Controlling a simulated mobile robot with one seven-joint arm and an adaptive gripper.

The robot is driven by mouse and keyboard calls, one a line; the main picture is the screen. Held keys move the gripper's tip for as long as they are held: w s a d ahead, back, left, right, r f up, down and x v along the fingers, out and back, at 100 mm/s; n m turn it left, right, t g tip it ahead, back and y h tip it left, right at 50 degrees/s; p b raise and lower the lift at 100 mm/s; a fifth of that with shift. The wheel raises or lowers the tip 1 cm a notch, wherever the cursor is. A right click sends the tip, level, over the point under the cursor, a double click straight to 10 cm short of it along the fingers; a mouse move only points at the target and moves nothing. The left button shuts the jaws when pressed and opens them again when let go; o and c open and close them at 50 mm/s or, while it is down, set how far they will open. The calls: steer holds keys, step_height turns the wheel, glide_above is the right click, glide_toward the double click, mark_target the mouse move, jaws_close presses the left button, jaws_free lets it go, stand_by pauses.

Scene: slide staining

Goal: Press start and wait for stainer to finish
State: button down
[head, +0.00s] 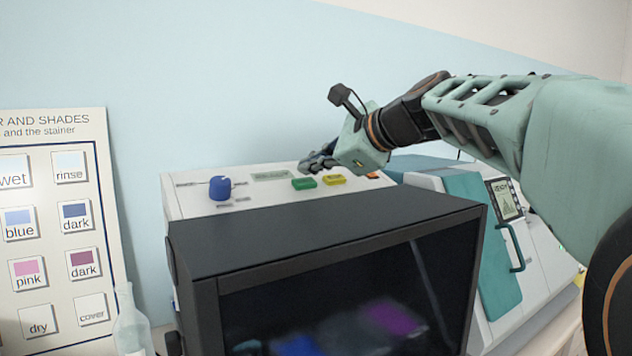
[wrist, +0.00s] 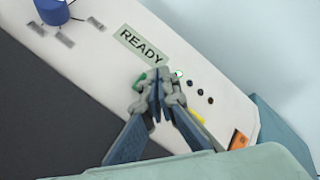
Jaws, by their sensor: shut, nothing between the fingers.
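The stainer has a white top panel (head: 185,204) behind a dark box with a window (head: 320,238). On the panel are a blue knob (head: 219,188), a green button (head: 304,183), a yellow button (head: 334,180) and an orange one (wrist: 238,140). A label reading READY (wrist: 141,46) shows in the wrist view, with one small green light (wrist: 179,73) and several dark dots in a row. My gripper (wrist: 160,82) is shut and empty, pointing down over the panel. Its fingers partly hide the green button (wrist: 139,83); I cannot tell whether they touch it.
To the right stands a second machine with a teal door (head: 478,235), a handle and a small screen (head: 507,201). A colour chart board (head: 108,150) leans at the left, with a clear bottle (head: 130,325) in front. The wall behind is clear.

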steer(key=shift+f, duration=0.15)
stand_by(0.4)
steer(key=shift+w+a+f, duration=0.1)
steer(key=shift+w+f, duration=0.05)
steer(key=shift+f, duration=0.15)
